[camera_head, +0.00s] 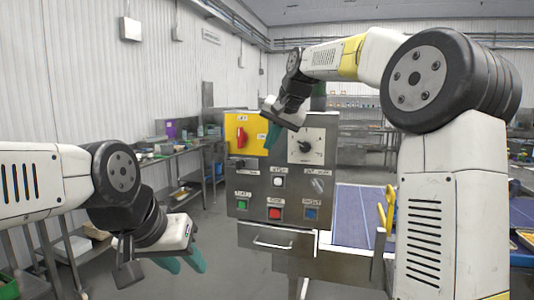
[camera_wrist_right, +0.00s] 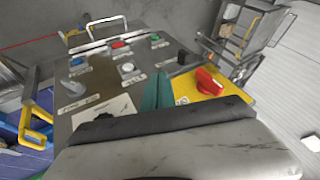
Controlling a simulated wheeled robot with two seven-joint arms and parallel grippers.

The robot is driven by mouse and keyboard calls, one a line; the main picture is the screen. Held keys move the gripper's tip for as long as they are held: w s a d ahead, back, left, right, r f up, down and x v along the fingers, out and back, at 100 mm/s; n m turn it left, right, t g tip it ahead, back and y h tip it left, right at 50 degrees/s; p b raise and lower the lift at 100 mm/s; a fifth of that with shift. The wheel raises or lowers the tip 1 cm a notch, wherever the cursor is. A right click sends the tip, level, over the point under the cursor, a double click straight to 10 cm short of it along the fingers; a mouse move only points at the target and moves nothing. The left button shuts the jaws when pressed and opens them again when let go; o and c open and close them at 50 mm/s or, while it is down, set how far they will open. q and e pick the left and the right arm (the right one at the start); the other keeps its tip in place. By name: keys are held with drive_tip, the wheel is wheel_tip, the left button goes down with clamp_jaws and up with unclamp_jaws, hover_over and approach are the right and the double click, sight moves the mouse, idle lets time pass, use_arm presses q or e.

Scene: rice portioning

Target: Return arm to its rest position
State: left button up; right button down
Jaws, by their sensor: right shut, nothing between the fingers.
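My right arm reaches in from the right in the head view and is raised over the control box (camera_head: 262,185). My right gripper (camera_head: 271,136) hangs in front of the box's upper part, between the yellow panel with a red rotary switch (camera_head: 241,137) and the white dial plate (camera_head: 306,146). In the right wrist view its teal fingers (camera_wrist_right: 158,91) are together and empty, seen against the box face. I cannot tell whether they touch it. My left gripper (camera_head: 184,261) is low at the left, with its teal fingers apart and nothing between them.
The box carries green (camera_head: 242,205), red (camera_head: 275,213), blue (camera_head: 311,213) and white (camera_head: 279,181) buttons, with a handle (camera_head: 272,245) below. A blue conveyor surface (camera_head: 358,212) lies to its right. Shelving benches (camera_head: 178,160) line the left wall. Grey floor is free between them.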

drive_tip(key=s+d+f+n+h, duration=0.1)
drive_tip(key=s+d+f, duration=0.25)
drive_tip(key=s, duration=0.55)
drive_tip(key=s+d+f+n, duration=0.1)
drive_tip(key=s+d+f, duration=0.1)
drive_tip(key=s+d, duration=0.45)
drive_tip(key=s+d+f, duration=0.2)
drive_tip(key=s+f, duration=0.9)
drive_tip(key=s, duration=0.5)
drive_tip(key=shift+s+d+f+n+h, duration=0.15)
drive_tip(key=shift+s+n+h, duration=0.25)
